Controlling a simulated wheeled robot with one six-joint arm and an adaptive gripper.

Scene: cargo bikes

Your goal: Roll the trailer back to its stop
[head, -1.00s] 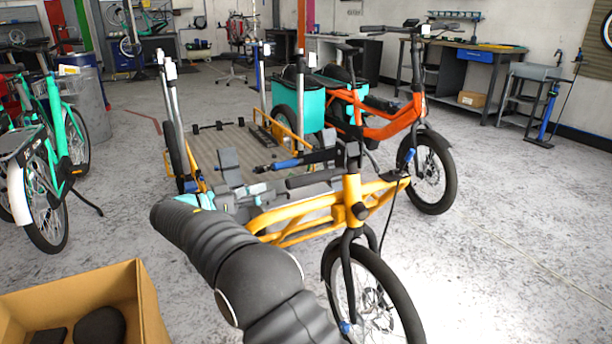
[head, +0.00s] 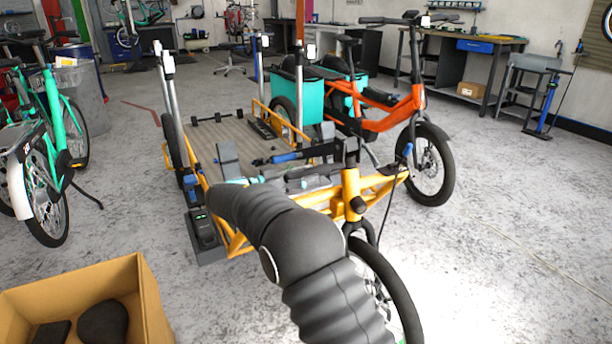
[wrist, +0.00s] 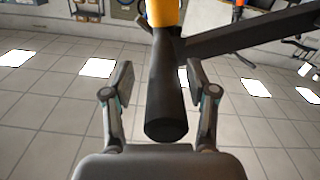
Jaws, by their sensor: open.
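The yellow-framed cargo vehicle (head: 377,186) stands in the middle of the head view, with a flat wooden deck (head: 221,138), upright posts and one front wheel (head: 395,292). I cannot tell whether this is the trailer. Its dark handlebar carries a black grip, and a black cylindrical grip (wrist: 166,100) shows large in the wrist view. My gripper (wrist: 160,80) is open, with one finger on each side of this grip and visible gaps between. In the head view, my dark arm covers part of the front frame. I cannot pick out a stop.
An orange cargo bike (head: 385,118) with teal bags stands close behind on the right. Green bikes (head: 52,120) stand at the left. A cardboard box (head: 147,300) is at the lower left. Open floor lies to the right, before a workbench (head: 492,47).

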